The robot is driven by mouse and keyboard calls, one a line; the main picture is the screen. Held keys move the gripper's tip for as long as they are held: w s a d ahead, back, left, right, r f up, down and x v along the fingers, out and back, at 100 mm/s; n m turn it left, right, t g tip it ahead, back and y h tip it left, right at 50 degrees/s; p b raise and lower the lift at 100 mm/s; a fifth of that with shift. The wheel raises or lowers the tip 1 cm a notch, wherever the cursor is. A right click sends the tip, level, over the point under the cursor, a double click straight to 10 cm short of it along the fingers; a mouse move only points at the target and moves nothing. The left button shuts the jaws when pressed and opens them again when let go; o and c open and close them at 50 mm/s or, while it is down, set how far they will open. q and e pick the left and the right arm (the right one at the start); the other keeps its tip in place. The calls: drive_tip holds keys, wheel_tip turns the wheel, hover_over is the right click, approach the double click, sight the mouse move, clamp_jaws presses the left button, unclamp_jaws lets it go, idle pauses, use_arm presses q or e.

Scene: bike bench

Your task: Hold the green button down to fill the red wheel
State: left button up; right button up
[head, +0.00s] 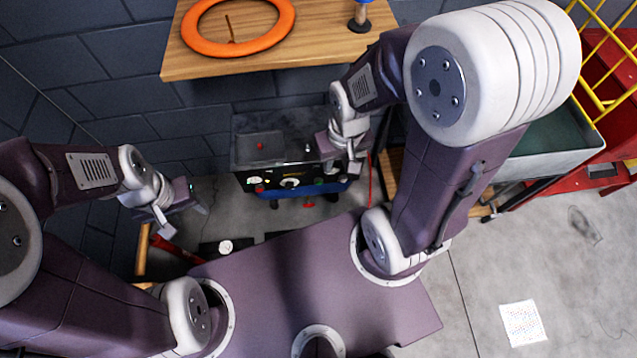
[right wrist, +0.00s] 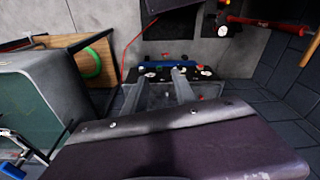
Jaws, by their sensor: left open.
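An orange ring-shaped wheel (head: 238,42) lies on the wooden shelf at the top of the head view. I cannot pick out a clearly red wheel. The dark machine (head: 240,150) below the shelf has a front panel with dials and small knobs, which also shows in the right wrist view (right wrist: 150,72). My left gripper (head: 190,205) is open and empty, left of the machine.
The wooden shelf (head: 190,65) overhangs behind the machine. At right are a grey bin (head: 550,155) and a red frame (head: 615,140) with a yellow rack. A green ring (right wrist: 92,62) is in a wooden box in the right wrist view.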

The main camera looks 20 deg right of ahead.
idle(0.3)
clamp_jaws()
idle(1.6)
